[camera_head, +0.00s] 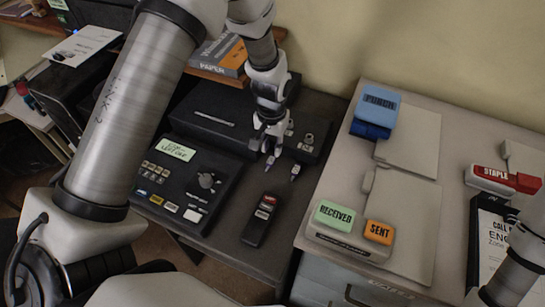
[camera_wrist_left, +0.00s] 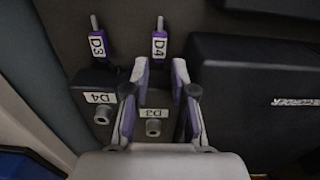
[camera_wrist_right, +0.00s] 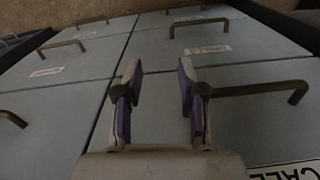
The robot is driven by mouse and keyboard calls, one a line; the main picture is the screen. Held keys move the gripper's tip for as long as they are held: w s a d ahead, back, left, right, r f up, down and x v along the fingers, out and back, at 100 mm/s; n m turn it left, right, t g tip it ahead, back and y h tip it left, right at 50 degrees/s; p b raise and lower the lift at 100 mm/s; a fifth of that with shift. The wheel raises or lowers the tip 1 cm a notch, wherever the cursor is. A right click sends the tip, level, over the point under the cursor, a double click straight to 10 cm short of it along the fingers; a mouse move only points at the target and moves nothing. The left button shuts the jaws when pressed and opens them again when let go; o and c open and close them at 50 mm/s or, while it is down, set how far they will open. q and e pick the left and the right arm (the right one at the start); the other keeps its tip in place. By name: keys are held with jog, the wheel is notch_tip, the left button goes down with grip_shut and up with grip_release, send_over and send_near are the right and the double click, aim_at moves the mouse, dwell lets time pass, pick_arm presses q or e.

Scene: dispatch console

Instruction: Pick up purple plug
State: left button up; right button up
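Two small plugs with purple parts lie side by side on the dark console in the left wrist view. The left plug (camera_wrist_left: 95,24) has a D3 tag, and the right plug (camera_wrist_left: 159,26) has a D4 tag. One plug also shows in the head view (camera_head: 295,172). My left gripper (camera_head: 268,145) is open above the console; in the left wrist view its fingers (camera_wrist_left: 160,68) are apart, with nothing between them. The right plug is beyond the fingertips, and the left plug is to their left. My right gripper (camera_wrist_right: 157,72) is open and empty over grey drawer fronts.
Sockets tagged D4 (camera_wrist_left: 103,115) and D3 (camera_wrist_left: 153,127) are near the left fingers. A black button panel (camera_head: 185,185) and a handset (camera_head: 262,218) are on the console. The grey desk (camera_head: 325,185) at right holds stamps, a stapler (camera_head: 492,178) and trays.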

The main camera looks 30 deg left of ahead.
aim_at(273, 156)
pick_arm(q)
jog(key=f, duration=0.4)
jog(key=shift+w+f+p, duration=0.25)
jog(key=shift+w+p, duration=0.05)
jog(key=shift+p, duration=0.1)
jog(key=shift+s+r, duration=0.1)
grip_shut()
